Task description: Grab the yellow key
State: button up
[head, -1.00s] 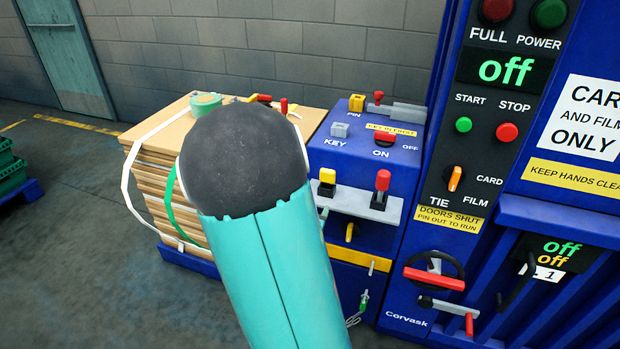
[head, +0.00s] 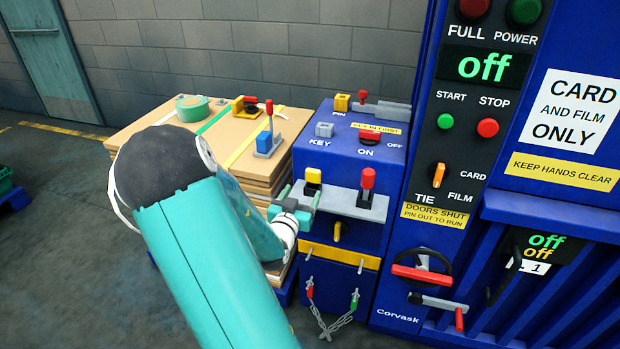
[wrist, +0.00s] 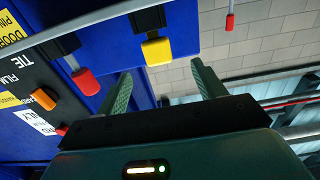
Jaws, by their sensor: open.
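The yellow key (head: 313,176), a yellow block head on a dark stem, stands at the left end of a grey shelf on the blue cabinet. It also shows in the wrist view (wrist: 157,50), where the picture is turned over. My gripper (head: 301,194) is at the shelf's left end, close to the key. In the wrist view my gripper (wrist: 162,74) is open and empty, with the yellow head ahead of the gap, nearer the left finger. I see no contact.
A red-headed key (head: 367,178) stands right of the yellow one on the same grey shelf (head: 337,200). A yellow lever (head: 337,231) sits below. A cardboard stack (head: 150,125) with a red-handled tool (head: 268,130) stands left. The tall blue machine (head: 410,150) rises right.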

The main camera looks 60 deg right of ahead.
aim_at(312, 178)
jog(key=d, duration=0.4)
jog(key=shift+w+d, duration=0.1)
jog(key=shift+w, duration=0.2)
jog(key=shift+w+d, duration=0.2)
jog(key=shift+d, duration=2.55)
jog(key=shift+c, duration=0.4)
jog(key=c, duration=1)
